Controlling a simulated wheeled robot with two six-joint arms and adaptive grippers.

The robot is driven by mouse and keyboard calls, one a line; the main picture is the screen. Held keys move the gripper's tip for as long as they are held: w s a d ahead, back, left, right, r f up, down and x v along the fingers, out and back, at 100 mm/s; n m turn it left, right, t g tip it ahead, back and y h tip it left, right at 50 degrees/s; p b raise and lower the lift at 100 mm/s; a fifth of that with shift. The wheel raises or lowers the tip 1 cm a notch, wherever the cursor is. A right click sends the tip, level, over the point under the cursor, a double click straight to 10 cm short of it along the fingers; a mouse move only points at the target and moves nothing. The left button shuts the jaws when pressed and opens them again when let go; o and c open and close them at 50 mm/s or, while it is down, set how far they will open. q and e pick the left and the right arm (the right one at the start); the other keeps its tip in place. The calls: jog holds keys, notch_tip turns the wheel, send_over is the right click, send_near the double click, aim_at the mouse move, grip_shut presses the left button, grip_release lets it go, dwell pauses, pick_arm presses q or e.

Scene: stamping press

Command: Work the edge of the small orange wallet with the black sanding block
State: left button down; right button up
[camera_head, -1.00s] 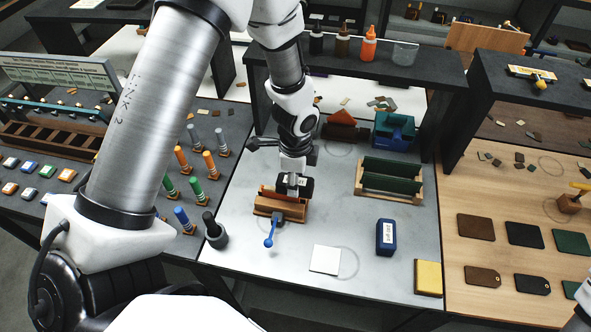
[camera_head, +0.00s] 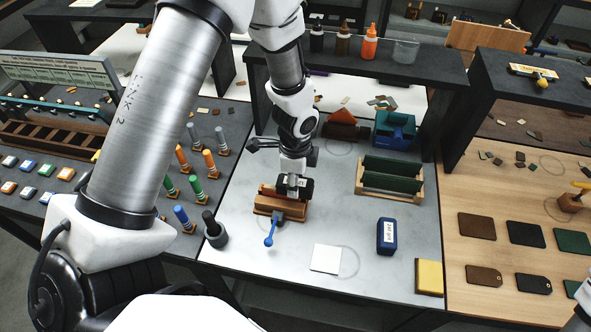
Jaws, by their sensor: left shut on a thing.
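My left gripper (camera_head: 293,182) reaches down over a small wooden clamp (camera_head: 282,208) with a blue-knobbed handle. It is shut on the black sanding block (camera_head: 307,187), which has a white label. The block is at the top of the clamp. A thin orange-brown edge, seemingly the small orange wallet (camera_head: 267,190), stands upright between the jaws. Most of it is hidden by the clamp, the block and my gripper. I cannot tell whether the block touches the edge. My right gripper is not in view.
A blue block (camera_head: 387,237), a white square (camera_head: 326,258) and a yellow pad (camera_head: 429,277) lie to the right. A dark pot (camera_head: 215,231) stands left of the clamp. A wooden rack with green panels (camera_head: 390,180) is behind right. The mat between clamp and blue block is largely clear.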

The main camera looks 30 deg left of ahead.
aim_at(280, 179)
pick_arm(q)
jog(key=shift+f, duration=0.1)
dwell(0.5)
jog(key=shift+a+f+b, duration=0.2)
jog(key=shift+b, duration=0.3)
jog(key=a+b, duration=0.1)
jog(key=s+a+b, duration=0.1)
jog(key=b, duration=0.1)
jog(key=shift+a, duration=0.1)
jog(key=shift+a+b, duration=0.25)
jog(key=shift+b, duration=0.3)
jog(key=shift+s+a+r, duration=0.15)
